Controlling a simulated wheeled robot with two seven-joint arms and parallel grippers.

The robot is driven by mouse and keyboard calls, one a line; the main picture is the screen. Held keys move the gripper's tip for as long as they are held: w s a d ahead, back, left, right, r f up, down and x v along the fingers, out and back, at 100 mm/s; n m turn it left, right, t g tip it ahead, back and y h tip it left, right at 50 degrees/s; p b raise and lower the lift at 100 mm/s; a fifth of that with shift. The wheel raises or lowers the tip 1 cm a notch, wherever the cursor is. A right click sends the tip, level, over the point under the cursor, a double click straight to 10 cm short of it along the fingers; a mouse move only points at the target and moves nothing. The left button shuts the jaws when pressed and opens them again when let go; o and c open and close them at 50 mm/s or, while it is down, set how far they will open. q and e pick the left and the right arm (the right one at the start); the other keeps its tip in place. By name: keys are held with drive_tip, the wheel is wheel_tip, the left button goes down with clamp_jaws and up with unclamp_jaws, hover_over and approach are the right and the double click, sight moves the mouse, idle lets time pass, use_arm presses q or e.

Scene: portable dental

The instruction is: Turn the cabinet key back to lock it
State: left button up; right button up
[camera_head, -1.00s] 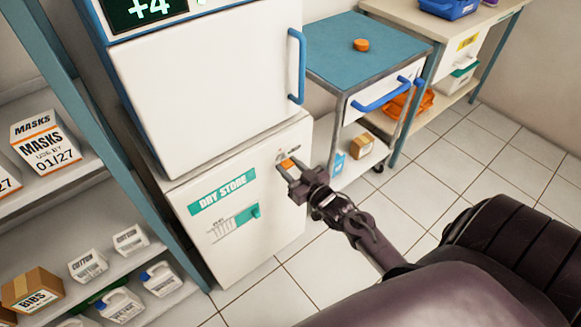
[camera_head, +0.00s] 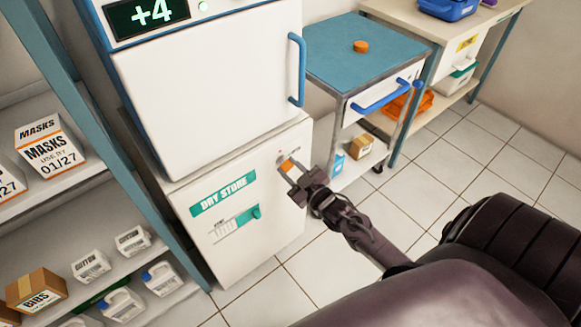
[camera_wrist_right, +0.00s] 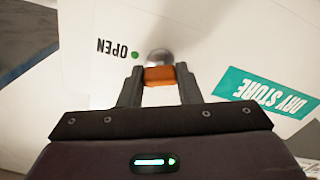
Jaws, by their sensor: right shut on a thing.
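The white dry store cabinet (camera_head: 240,245) stands under a fridge, with a teal "DRY STORE" label (camera_head: 222,195) on its front. The orange key (camera_head: 287,165) sits at the upper right of that front. In the right wrist view the key (camera_wrist_right: 160,76) is between the two fingertips of my right gripper (camera_wrist_right: 160,84), in front of a round metal lock (camera_wrist_right: 160,56). My right gripper (camera_head: 291,172) is shut on the key. The word "OPEN" (camera_wrist_right: 112,48) with a green dot shows beside the lock, upside down. My left gripper is not in view.
The fridge (camera_head: 215,85) with a blue handle stands on the cabinet. A trolley with a blue top (camera_head: 365,50) is to the right, and a shelf with boxes (camera_head: 50,150) is at the left.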

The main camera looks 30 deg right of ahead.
drive_tip(key=n+p, duration=0.1)
drive_tip(key=n, duration=0.2)
drive_tip(key=shift+n, duration=0.4)
drive_tip(key=n, duration=0.2)
drive_tip(key=shift+n, duration=0.4)
drive_tip(key=n+p, duration=0.1)
drive_tip(key=n, duration=0.1)
drive_tip(key=shift+n, duration=1.9)
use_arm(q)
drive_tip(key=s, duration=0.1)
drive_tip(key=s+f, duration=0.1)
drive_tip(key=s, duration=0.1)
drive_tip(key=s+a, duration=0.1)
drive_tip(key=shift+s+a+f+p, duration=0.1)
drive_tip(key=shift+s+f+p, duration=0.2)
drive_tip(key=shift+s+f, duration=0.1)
use_arm(e)
drive_tip(key=shift+n, duration=0.3)
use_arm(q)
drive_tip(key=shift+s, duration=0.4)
